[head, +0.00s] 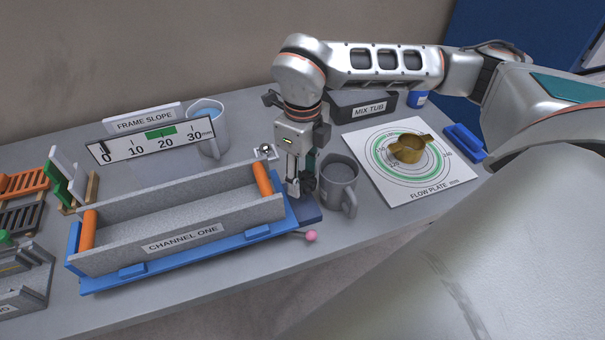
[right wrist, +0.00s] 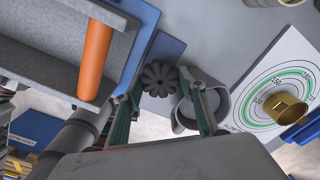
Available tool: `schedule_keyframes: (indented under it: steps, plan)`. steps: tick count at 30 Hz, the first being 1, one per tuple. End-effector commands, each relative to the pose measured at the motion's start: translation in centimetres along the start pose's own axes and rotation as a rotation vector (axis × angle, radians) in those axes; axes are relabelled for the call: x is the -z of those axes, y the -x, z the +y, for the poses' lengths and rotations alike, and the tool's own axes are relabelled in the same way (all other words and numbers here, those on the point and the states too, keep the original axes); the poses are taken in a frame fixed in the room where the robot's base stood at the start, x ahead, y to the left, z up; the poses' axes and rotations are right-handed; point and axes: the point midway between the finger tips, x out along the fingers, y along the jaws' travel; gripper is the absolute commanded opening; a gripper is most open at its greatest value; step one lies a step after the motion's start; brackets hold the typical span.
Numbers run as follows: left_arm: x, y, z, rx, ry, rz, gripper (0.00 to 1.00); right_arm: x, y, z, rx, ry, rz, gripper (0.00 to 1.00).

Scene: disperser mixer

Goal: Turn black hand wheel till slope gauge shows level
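The black hand wheel (right wrist: 160,77) shows in the right wrist view as a dark lobed knob beside the channel's blue base. In the head view my gripper mostly hides it. My right gripper (head: 301,188) points down at the right end of the channel. In the right wrist view its two fingers (right wrist: 162,88) stand apart, one on each side of the wheel; contact is not clear. A dark mark stands near 0. My left gripper is not in view.
The grey channel (head: 182,238) lies left of my gripper, with a pink-tipped lever (head: 311,236) in front. A grey mug (head: 339,186) stands close on the right. A jug (head: 207,130) stands behind.

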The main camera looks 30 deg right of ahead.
Motion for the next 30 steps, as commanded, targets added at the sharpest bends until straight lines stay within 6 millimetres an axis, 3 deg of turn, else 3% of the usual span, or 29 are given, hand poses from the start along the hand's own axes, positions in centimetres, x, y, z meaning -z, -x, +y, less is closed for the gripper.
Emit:
schedule_keyframes:
  steps: [5, 15, 25, 26, 27, 30]
  plan:
    - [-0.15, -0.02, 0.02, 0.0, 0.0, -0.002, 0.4, -0.03, 0.08, -0.03, 0.001, 0.054, -0.001, 0.19]
    - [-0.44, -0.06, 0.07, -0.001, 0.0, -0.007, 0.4, -0.03, 0.1, -0.01, 0.001, 0.334, -0.001, 0.2]
    - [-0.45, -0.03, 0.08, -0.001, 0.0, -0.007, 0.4, -0.03, 0.08, 0.03, 0.0, 0.354, -0.001, 0.2]
    - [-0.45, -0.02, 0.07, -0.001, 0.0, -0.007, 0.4, -0.03, 0.08, 0.03, 0.0, 0.354, -0.002, 0.47]
    - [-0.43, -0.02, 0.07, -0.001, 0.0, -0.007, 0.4, -0.04, 0.08, 0.03, 0.0, 0.354, -0.002, 0.57]
    - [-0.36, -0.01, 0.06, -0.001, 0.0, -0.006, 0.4, -0.03, 0.07, 0.02, 0.0, 0.352, -0.001, 0.58]
